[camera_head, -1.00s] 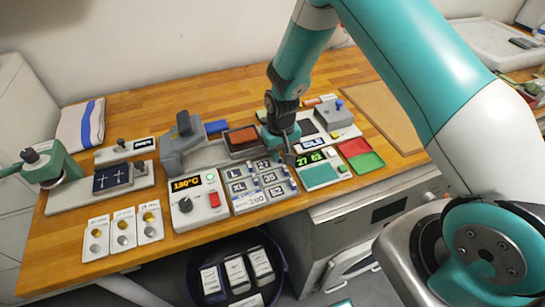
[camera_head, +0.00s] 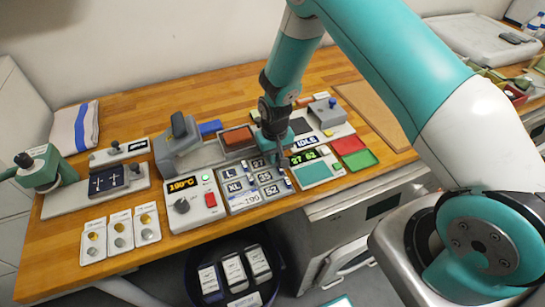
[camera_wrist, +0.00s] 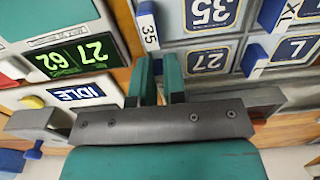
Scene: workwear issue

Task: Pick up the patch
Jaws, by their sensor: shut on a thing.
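The size tray (camera_head: 229,205) has marked cells with numbers and letters, and small white-and-blue patches stand on edge beside them. A patch marked 35 (camera_wrist: 148,28) stands beside the 35 cell. Patches also stand by the XL (camera_wrist: 290,12) and L (camera_wrist: 254,62) cells. My gripper (camera_head: 282,160) is down at the tray's back right, by the 27 cell (camera_wrist: 208,60). In the wrist view its two teal fingers (camera_wrist: 159,72) are close together where the patch beside the 27 cell stands. They are shut on that patch, which is mostly hidden between them.
A display with green 27 62 (camera_wrist: 75,60) and an IDLE display (camera_wrist: 75,92) lie beside the gripper. A control box reading 190°C (camera_head: 192,203) stands left of the tray. Red (camera_head: 348,145) and green (camera_head: 360,159) trays lie right. A dark bin (camera_head: 208,268) is below.

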